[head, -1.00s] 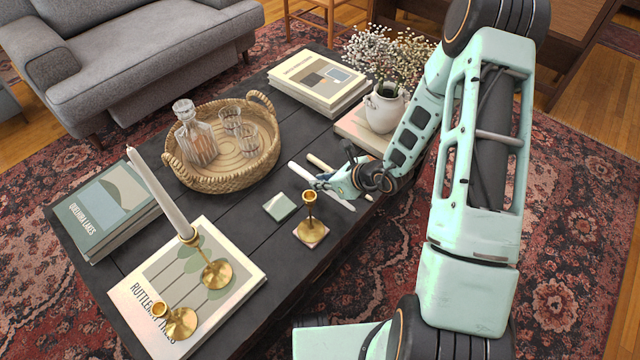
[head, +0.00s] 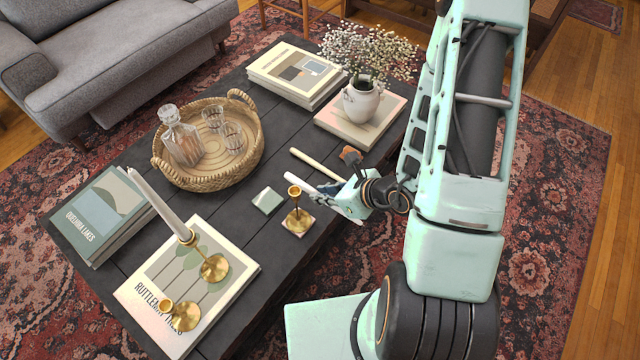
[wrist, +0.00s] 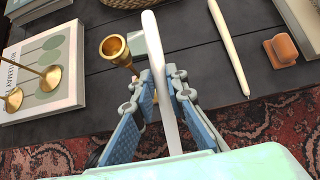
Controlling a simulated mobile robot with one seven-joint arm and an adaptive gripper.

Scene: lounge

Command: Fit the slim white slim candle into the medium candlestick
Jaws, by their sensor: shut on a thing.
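My gripper (head: 338,190) is shut on a slim white candle (wrist: 160,70). The candle also shows in the head view (head: 300,177), tilted, its far tip pointing up and left, apart from any holder. A brass candlestick (head: 298,218) of middle height stands upright and empty on a small pinkish coaster at the table's right front. In the wrist view its cup (wrist: 114,48) is just left of the candle, and my left finger hides part of its lower end. A taller brass candlestick (head: 213,267) bearing a white candle and a short empty one (head: 180,316) stand on a book.
A cream candle (wrist: 231,45) lies on the dark table right of my gripper, near a terracotta block (wrist: 281,50). A pale green coaster (head: 268,201) lies beside the empty candlestick. Behind are a wicker tray (head: 188,183) with glassware and a white flower vase (head: 361,103).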

